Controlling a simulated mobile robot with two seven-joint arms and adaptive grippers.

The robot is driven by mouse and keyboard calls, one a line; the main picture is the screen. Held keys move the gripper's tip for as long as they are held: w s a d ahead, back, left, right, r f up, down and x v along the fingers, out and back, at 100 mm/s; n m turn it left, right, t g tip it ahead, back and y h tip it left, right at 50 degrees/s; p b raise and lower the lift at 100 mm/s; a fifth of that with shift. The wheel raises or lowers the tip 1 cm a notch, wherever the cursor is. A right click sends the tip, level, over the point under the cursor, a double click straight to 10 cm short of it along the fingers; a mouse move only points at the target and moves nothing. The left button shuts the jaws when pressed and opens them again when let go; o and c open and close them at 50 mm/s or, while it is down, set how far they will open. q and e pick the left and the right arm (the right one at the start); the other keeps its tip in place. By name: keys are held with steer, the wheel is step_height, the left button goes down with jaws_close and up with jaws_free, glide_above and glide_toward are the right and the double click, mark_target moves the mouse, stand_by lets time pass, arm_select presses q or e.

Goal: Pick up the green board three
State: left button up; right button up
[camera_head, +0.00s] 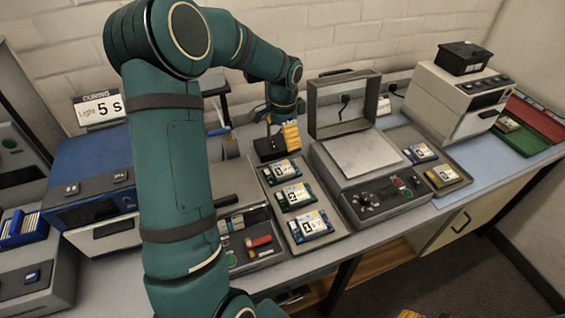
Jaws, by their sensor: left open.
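Three green boards with white number labels lie in a grey tray (271,199) in the middle of the bench: a back board (281,172), a middle board (293,196) and a front board (311,226). The label digits are too small to read surely, so I cannot tell which is board three. My left gripper (284,138), with a yellow finger pad showing, is open and points down just behind the back board, above a small black block. It holds no board. Of my right gripper only a yellow piece (409,314) shows at the bottom edge.
Right of the tray stands a grey device with a raised lid (362,155). Two more boards lie in a tray (459,187) beyond it. A white machine (452,104) stands at the back right, beside green and red trays (527,142). A blue machine (95,161) is at left.

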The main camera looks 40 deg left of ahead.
arm_select(q)
glide_above(282, 168)
steer(key=f, duration=0.8)
steer(key=shift+d+f+b, duration=0.2)
steer(key=shift+b, duration=0.2)
steer(key=f, duration=0.5)
steer(key=shift+a+f, duration=0.1)
steer(key=shift+a, duration=0.1)
steer(key=c, duration=1.3)
